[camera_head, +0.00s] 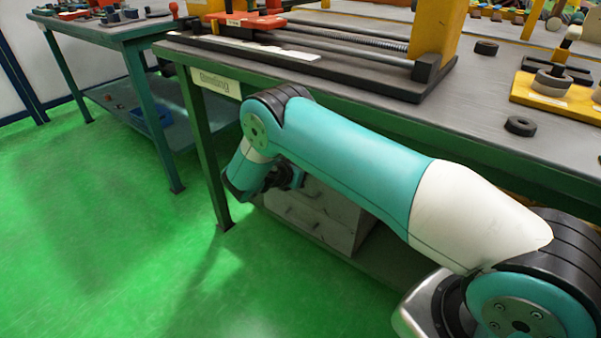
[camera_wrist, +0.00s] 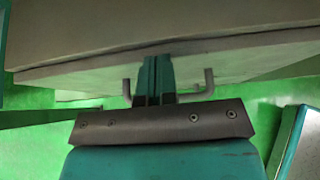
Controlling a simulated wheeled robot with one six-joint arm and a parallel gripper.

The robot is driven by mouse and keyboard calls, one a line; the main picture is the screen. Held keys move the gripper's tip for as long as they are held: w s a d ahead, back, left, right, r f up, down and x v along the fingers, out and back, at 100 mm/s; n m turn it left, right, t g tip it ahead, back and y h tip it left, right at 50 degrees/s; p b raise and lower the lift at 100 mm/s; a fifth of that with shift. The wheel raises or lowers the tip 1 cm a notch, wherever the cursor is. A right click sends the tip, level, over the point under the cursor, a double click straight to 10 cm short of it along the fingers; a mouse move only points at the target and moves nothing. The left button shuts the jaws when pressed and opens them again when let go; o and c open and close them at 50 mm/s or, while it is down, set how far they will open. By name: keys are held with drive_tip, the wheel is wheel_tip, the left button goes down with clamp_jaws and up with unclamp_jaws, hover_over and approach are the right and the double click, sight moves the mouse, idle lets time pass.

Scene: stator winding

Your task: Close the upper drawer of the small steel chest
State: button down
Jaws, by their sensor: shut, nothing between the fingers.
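The small steel chest (camera_head: 318,212) stands under the bench in the head view, partly hidden behind my arm. Its grey front shows small handles; how far the upper drawer is out cannot be told there. In the wrist view, a pale drawer front (camera_wrist: 235,66) spans the picture below a broad grey-beige surface (camera_wrist: 140,28). A bracket handle (camera_wrist: 210,82) projects from that front. My gripper (camera_wrist: 157,62) is shut and empty, its fingertips at the drawer front between the handle's two ends. Whether they touch it cannot be told. In the head view the fingers are hidden.
The bench (camera_head: 480,148) overhangs the chest, its green leg (camera_head: 205,150) left of it. Loose black rings (camera_head: 520,126) and a long clamp fixture lie on top. A second bench (camera_head: 130,34) stands at back left. The green floor (camera_head: 100,240) is clear.

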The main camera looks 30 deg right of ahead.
drive_tip(key=a+f+p+v, duration=0.1)
drive_tip(key=f+p+v, duration=0.1)
drive_tip(key=v, duration=1.1)
wheel_tip(320, 180, up, 8)
drive_tip(key=s+a+m+g+y, duration=0.1)
drive_tip(key=s+a+m+y, duration=0.1)
drive_tip(key=m+y, duration=0.25)
drive_tip(key=s+a+r+m+g+y, duration=0.1)
drive_tip(key=s+a+r+m+y, duration=0.2)
drive_tip(key=s+r, duration=0.55)
drive_tip(key=s+a+r+m+g+y, duration=0.15)
drive_tip(key=s+r+m+y, duration=0.3)
drive_tip(key=s, duration=0.75)
drive_tip(key=s+a+r+m+g+y, duration=0.1)
drive_tip(key=s+r+m+g+y, duration=0.2)
drive_tip(key=s+r, duration=0.6)
wheel_tip(320, 180, up, 22)
drive_tip(key=s+t+p, duration=0.1)
drive_tip(key=s+p, duration=0.2)
drive_tip(key=p, duration=2)
drive_tip(key=shift+a+f+m+p, duration=0.25)
drive_tip(key=shift+a+m+p, duration=0.05)
drive_tip(key=shift+m+p, duration=0.1)
drive_tip(key=shift+f+t, duration=0.1)
drive_tip(key=shift+t, duration=0.15)
